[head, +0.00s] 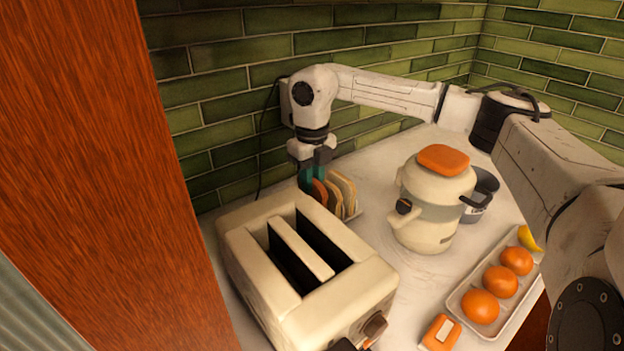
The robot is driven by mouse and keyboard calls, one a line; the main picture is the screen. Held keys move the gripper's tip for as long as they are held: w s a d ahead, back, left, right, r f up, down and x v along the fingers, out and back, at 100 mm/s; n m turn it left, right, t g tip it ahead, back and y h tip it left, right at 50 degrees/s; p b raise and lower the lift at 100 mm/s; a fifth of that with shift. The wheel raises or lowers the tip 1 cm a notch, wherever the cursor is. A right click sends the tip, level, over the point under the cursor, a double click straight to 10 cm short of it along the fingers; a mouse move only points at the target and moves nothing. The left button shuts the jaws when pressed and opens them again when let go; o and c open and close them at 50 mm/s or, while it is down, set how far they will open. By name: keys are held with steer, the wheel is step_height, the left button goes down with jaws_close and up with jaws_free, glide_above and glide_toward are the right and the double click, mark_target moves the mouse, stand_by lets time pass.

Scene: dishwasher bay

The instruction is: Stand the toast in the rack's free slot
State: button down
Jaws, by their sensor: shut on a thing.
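My gripper (313,176) points straight down at the back of the counter, by the tiled wall. Its teal fingers are shut on a slice of toast, of which little shows; the fingers and the toaster hide most of it. The rack (357,214) stands directly below and to the right of the fingers, behind the toaster. Several slices stand upright there: a reddish-brown one (320,191) nearest the fingers and paler ones (346,186) to the right. I cannot tell which is the held one, how deep it sits, or where the free slot is.
A cream toaster (250,262) with two empty-looking slots stands in front of the rack. A cream pot (424,225) with an orange lid top and a grey pan (484,195) stand to the right. A tray (455,301) of oranges and an orange box (440,332) lie front right.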

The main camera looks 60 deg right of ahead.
steer(key=c, duration=0.9)
jaws_free()
step_height(320, 180, up, 11)
steer(key=shift+f+b, duration=0.1)
steer(key=shift+b, duration=0.65)
